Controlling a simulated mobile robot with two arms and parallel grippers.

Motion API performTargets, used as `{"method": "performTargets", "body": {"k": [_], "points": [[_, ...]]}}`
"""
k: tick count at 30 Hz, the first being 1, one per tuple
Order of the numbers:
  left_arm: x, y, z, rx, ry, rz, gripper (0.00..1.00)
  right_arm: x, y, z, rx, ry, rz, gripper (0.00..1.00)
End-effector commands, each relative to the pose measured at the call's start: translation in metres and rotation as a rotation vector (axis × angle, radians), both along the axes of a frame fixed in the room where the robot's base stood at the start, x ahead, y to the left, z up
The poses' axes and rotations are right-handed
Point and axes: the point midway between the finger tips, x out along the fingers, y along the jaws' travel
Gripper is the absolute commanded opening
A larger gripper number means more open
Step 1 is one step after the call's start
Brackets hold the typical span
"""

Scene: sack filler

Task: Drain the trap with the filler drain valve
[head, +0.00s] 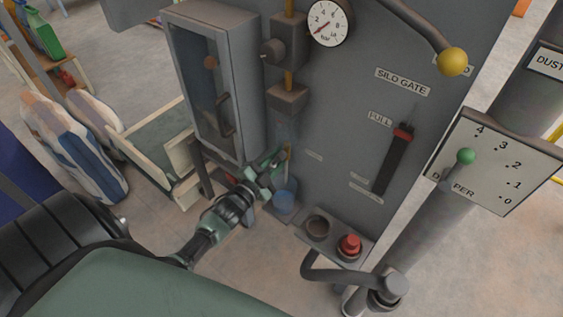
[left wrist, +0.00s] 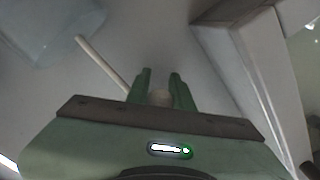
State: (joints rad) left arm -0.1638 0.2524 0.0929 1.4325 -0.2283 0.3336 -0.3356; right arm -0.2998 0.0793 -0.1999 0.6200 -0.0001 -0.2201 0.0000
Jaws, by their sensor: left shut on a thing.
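My left gripper (head: 270,168) is beside the lower right of the glazed cabinet, under the filter block (head: 288,97) on the grey panel. In the left wrist view my left gripper's green fingers (left wrist: 160,88) are closed on a small pale round knob (left wrist: 161,98), which looks like the drain valve. A clear bowl, the trap (head: 284,130), hangs under the block and partly blends with the panel. A bluish cup (head: 285,202) stands below the gripper. The valve is hidden by the fingers in the head view. My right gripper is not in view.
A pressure gauge (head: 328,22) is above right. The silo gate lever (head: 403,133), a red button (head: 349,245) and a green damper knob (head: 466,156) are to the right. The glazed cabinet (head: 212,80) juts out left of the gripper. Sacks (head: 72,145) lean at left.

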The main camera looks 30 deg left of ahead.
Motion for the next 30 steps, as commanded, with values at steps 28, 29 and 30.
{"method": "performTargets", "body": {"k": [28,29,30], "points": [[0.002,0.029,0.041,0.818,-0.066,-0.001,0.00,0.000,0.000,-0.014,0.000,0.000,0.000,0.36],[0.002,0.029,0.042,0.835,-0.068,-0.001,0.00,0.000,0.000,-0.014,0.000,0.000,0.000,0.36],[0.002,0.029,0.043,0.854,-0.069,-0.001,0.00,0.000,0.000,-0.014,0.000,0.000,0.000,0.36]]}}
